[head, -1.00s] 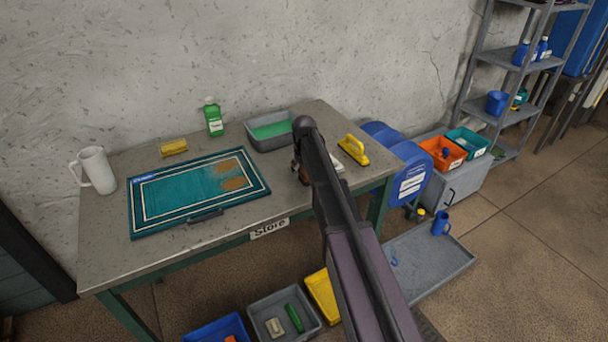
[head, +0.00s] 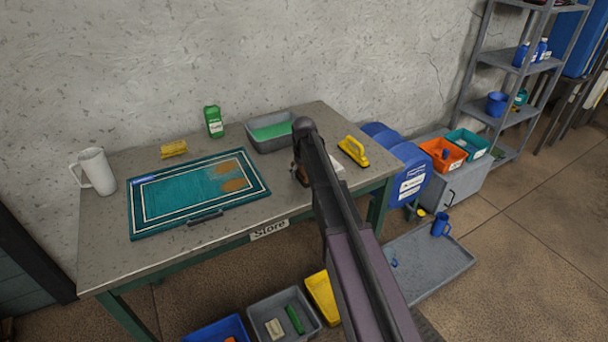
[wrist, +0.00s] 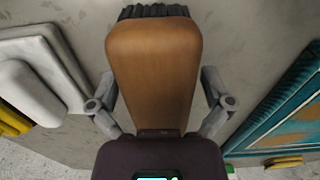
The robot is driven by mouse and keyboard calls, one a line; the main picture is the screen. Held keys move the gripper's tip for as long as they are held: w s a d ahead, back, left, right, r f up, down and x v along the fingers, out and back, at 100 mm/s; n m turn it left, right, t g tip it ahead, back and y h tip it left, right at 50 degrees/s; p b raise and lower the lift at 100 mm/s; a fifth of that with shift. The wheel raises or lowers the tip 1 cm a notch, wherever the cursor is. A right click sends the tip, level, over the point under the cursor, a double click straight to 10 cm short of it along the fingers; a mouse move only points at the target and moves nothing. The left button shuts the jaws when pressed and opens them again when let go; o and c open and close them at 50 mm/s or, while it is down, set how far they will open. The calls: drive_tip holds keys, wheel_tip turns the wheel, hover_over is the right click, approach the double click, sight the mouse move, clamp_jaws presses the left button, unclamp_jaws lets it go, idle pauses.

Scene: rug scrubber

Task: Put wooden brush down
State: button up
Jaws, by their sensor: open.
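The wooden brush (wrist: 152,70) has a brown wooden back and dark bristles at its far end. In the wrist view it lies between the two fingers of my gripper (wrist: 158,98), over the grey tabletop. The fingers are spread, one on each side of the brush, and look apart from it. In the head view my gripper (head: 299,174) is low over the right part of the table (head: 225,248), and my arm hides much of the brush. I cannot see the brush's underside or its contact with the table.
A teal rug (head: 185,195) with brown stains lies left of my gripper. A grey basin of green liquid (head: 249,140), a green bottle (head: 213,121), a yellow sponge (head: 173,149) and a white jug (head: 96,171) stand behind or beside it. A yellow-handled brush (head: 354,151) is to the right.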

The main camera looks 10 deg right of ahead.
drive_tip(key=shift+r+p, duration=5.9)
drive_tip(key=shift+r, duration=0.1)
drive_tip(key=shift+s, duration=0.1)
drive_tip(key=s+m, duration=0.3)
drive_tip(key=s, duration=2.6)
drive_tip(key=shift+m, duration=0.3)
drive_tip(key=shift+w, duration=0.2)
drive_tip(key=w+r+n+p, duration=0.1)
drive_tip(key=w+r+p, duration=0.1)
drive_tip(key=w, duration=1.2)
drive_tip(key=w+r+n+p, duration=0.2)
drive_tip(key=w, duration=1.2)
drive_tip(key=shift+w+r+n, duration=0.15)
drive_tip(key=shift+w+n, duration=0.15)
